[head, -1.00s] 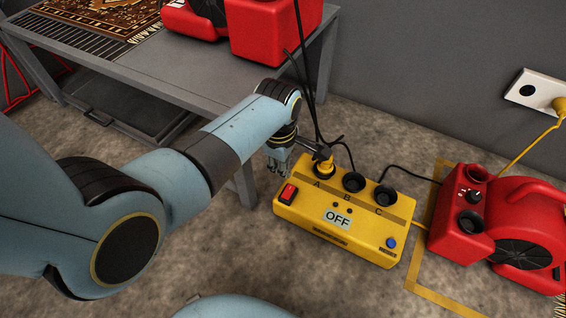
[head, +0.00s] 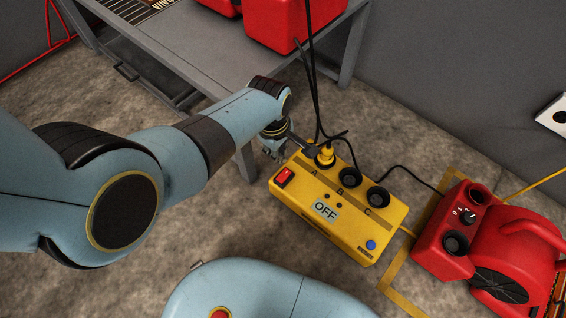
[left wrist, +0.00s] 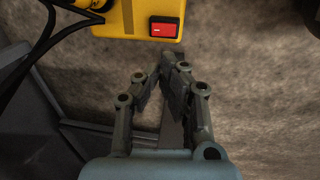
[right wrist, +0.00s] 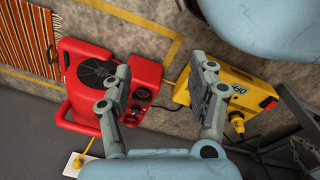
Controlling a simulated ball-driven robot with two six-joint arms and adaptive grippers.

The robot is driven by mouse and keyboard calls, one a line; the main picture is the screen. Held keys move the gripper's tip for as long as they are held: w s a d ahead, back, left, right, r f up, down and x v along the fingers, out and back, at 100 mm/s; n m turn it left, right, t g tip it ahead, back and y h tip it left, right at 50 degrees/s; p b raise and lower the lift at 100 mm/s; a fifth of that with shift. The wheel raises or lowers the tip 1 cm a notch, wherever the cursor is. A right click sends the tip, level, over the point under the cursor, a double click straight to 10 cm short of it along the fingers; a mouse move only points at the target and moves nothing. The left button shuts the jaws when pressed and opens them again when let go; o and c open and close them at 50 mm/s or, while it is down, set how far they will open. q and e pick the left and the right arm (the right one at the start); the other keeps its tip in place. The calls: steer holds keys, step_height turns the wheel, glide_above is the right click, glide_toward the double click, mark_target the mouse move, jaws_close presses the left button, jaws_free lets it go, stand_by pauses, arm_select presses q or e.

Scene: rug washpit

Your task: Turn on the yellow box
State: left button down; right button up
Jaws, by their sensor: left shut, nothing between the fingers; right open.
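The yellow box (head: 352,222) lies on the floor with a display reading OFF, a blue reset button (head: 371,244), and sockets marked A, B and C. Its red rocker switch (head: 284,177) is at the left end of the top. My left gripper (head: 271,151) is shut and empty, just behind and left of the switch, not touching it. In the left wrist view the switch (left wrist: 165,27) lies straight beyond the left fingertips (left wrist: 170,60), with a gap. My right gripper (right wrist: 160,97) is open and empty; the yellow box (right wrist: 207,88) appears beyond it.
A red blower (head: 505,250) stands right of the box, near yellow floor tape (head: 395,290). A grey table (head: 262,62) with red machines stands behind my left arm. Bare floor lies in front of the box.

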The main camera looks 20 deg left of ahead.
mark_target(286, 174)
arm_select(q)
steer(key=shift+f, duration=0.1)
arm_select(e)
steer(key=shift+w+r, duration=0.1)
steer(key=shift+w, duration=0.05)
